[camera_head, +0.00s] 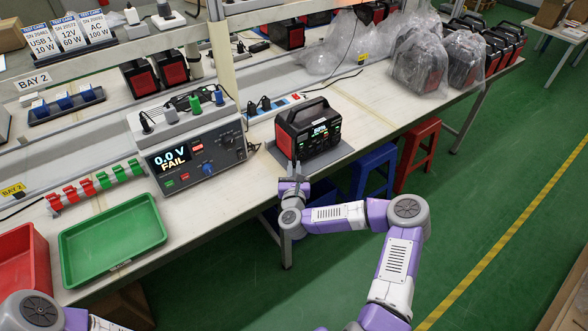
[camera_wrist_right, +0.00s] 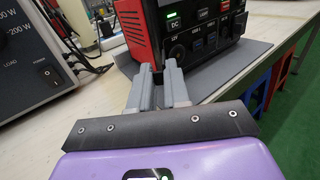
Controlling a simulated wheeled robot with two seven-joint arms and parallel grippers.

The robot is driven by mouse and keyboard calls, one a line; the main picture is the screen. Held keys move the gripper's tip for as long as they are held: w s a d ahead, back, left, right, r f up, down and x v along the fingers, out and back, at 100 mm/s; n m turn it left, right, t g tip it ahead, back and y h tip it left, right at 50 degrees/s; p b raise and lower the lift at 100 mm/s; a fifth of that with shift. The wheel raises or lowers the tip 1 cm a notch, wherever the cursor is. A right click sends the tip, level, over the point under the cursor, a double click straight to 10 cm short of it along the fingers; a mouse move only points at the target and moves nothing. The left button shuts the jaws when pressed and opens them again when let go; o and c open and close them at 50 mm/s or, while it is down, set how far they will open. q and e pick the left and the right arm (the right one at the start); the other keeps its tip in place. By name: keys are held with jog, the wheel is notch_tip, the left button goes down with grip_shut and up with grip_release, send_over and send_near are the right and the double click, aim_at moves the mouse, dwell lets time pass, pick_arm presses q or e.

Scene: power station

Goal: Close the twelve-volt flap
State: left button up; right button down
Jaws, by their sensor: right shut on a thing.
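The power station (camera_head: 308,128), a black and red box with a top handle and lit display, stands upright on a grey mat. Its front panel (camera_wrist_right: 205,35) fills the upper middle of the right wrist view, with a 12V label (camera_wrist_right: 178,51) at its lower left. My right gripper (camera_head: 295,170) is at the lower left of that front. In the right wrist view its fingertips (camera_wrist_right: 158,68) are close together just below the label, shut on what seems to be the twelve-volt flap. The flap itself is mostly hidden between the fingers. My left gripper is out of view.
A grey tester (camera_head: 190,150) showing "0.0 V FAIL" stands left of the power station. A green tray (camera_head: 112,240) and a red tray (camera_head: 22,262) lie at the left. Bagged units (camera_head: 418,65) stand at the back right. Blue and red stools (camera_head: 418,150) are below the bench edge.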

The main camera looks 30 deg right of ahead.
dwell(0.4)
